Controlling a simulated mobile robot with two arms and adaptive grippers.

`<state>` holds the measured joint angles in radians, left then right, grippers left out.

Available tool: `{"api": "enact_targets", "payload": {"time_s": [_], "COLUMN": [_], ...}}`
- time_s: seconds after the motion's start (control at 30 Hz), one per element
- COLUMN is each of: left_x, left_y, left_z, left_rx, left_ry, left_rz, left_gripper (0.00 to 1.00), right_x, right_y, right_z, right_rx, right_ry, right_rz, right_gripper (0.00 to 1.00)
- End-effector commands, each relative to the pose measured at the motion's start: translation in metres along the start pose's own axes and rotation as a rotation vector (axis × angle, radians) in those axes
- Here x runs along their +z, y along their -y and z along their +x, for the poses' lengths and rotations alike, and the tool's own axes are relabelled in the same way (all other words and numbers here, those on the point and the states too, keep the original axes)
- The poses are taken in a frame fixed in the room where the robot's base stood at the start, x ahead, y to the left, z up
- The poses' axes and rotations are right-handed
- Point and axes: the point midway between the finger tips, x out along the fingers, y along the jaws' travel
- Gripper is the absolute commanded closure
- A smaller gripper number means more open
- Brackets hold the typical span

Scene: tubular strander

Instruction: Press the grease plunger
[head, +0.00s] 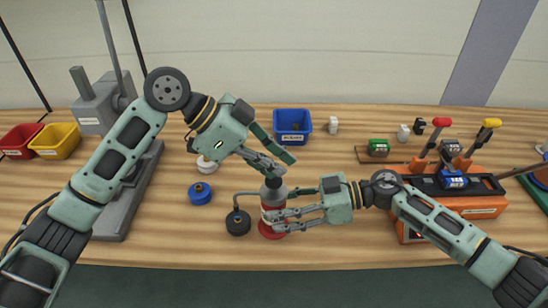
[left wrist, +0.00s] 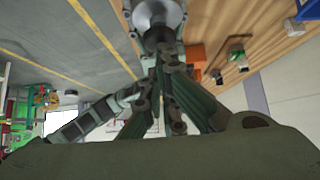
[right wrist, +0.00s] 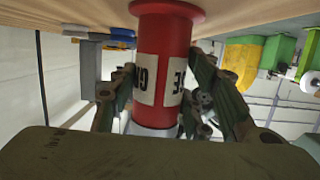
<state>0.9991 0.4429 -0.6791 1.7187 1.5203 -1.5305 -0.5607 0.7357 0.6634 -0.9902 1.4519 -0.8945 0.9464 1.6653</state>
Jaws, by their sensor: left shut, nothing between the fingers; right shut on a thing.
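The grease pump is a red cylinder (head: 270,224) with a white label and a grey upper part (head: 273,196), standing upright on the bench. A thin grey tube runs from it to a black round piece (head: 238,222) at its left. My right gripper (head: 276,214) is shut around the red body from the right; the right wrist view shows the body (right wrist: 163,60) between its fingers. My left gripper (head: 282,169) is shut and empty, pointing down at the pump's top. In the left wrist view its fingertips (left wrist: 160,58) meet at the grey top (left wrist: 155,14); whether they touch is unclear.
A blue bin (head: 293,122) stands behind the pump. A blue round piece (head: 200,193) and a white one (head: 207,165) lie to the left. An orange unit with red and yellow levers (head: 470,200) stands at the right, a grey press (head: 120,190) at the left.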

Motion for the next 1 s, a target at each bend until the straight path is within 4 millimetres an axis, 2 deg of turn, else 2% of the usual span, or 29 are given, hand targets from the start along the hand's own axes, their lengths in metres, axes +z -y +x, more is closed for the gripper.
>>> {"api": "enact_targets", "payload": {"time_s": [0.2, 0.37, 0.47, 0.6, 0.8, 1.0], "left_x": [0.001, -0.013, -0.029, -0.028, -0.028, -0.028], "left_y": [-0.001, 0.000, 0.000, 0.001, 0.001, 0.001], "left_z": [0.001, -0.013, -0.028, -0.062, -0.103, -0.124], "left_rx": [0.005, 0.002, -0.001, -0.004, -0.002, 0.000], "left_ry": [0.007, 0.004, 0.002, 0.003, 0.002, 0.001], "left_rz": [-0.003, 0.001, 0.003, -0.001, -0.001, -0.001], "left_gripper": [1.00, 1.00, 1.00, 1.00, 1.00, 1.00], "right_x": [0.000, 0.000, 0.000, 0.000, 0.000, 0.000], "right_y": [0.000, 0.000, 0.000, 0.000, 0.000, 0.000], "right_z": [0.000, 0.000, 0.000, 0.000, 0.000, 0.000], "right_rx": [-0.001, -0.001, -0.001, -0.001, 0.000, -0.001], "right_ry": [0.000, -0.001, -0.001, 0.000, 0.000, -0.001], "right_rz": [-0.001, -0.001, -0.001, -0.001, -0.001, -0.001], "right_gripper": [0.85, 0.85, 0.85, 0.85, 0.85, 0.85]}}
